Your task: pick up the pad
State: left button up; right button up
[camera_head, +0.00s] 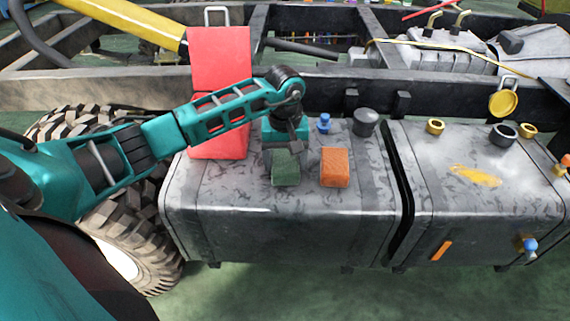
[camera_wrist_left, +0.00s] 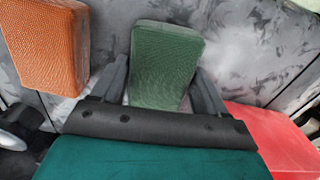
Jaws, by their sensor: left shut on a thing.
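A green pad (camera_head: 286,169) is on top of the left grey tank, under my left gripper (camera_head: 286,150). In the left wrist view the green pad (camera_wrist_left: 163,65) lies between the two fingers of my left gripper (camera_wrist_left: 165,85), which is shut on it. I cannot tell whether the pad touches the tank. An orange pad (camera_head: 334,167) stands just to the right of the green one; it also shows at the upper left of the left wrist view (camera_wrist_left: 48,40). My right gripper is not in view.
A blue knob (camera_head: 324,123) and dark cap (camera_head: 366,122) are behind the orange pad. A second tank (camera_head: 470,205) lies right, across a dark gap. Tyres are at left.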

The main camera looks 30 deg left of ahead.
aim_at(285, 159)
pick_arm(q)
jog(key=c, duration=0.4)
notch_tip(285, 159, up, 20)
jog(key=p, duration=0.4)
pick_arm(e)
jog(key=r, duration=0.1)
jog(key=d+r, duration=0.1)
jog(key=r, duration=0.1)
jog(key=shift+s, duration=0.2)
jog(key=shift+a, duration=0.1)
pick_arm(q)
jog(key=o, duration=0.5)
jog(key=c, duration=0.4)
